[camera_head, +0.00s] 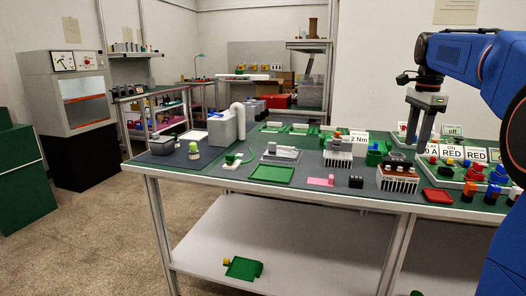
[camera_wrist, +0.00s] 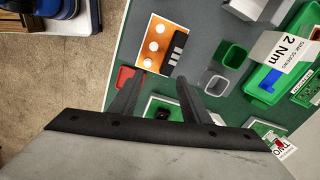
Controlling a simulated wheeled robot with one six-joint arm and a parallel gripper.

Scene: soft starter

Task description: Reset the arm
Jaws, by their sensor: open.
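My blue arm (camera_head: 458,52) reaches in from the right in the head view, bent over the workbench. My gripper (camera_head: 417,142) hangs pointing down above the right part of the bench, near the label cards. In the wrist view my gripper (camera_wrist: 160,78) shows two dark fingers spread apart with nothing between them. Below and beyond the fingers lie an orange panel (camera_wrist: 149,55) with white round spots and a small red tray (camera_wrist: 126,78). The bench surface under the fingers is partly hidden by the gripper body.
The workbench (camera_head: 225,172) carries a green tray (camera_head: 271,174), a pink block (camera_head: 320,181), a finned block (camera_head: 397,180), a red tray (camera_head: 438,196) and a "2 Nm" card (camera_head: 359,137). A lower shelf (camera_head: 300,250) holds a green piece (camera_head: 243,268). The floor at left is open.

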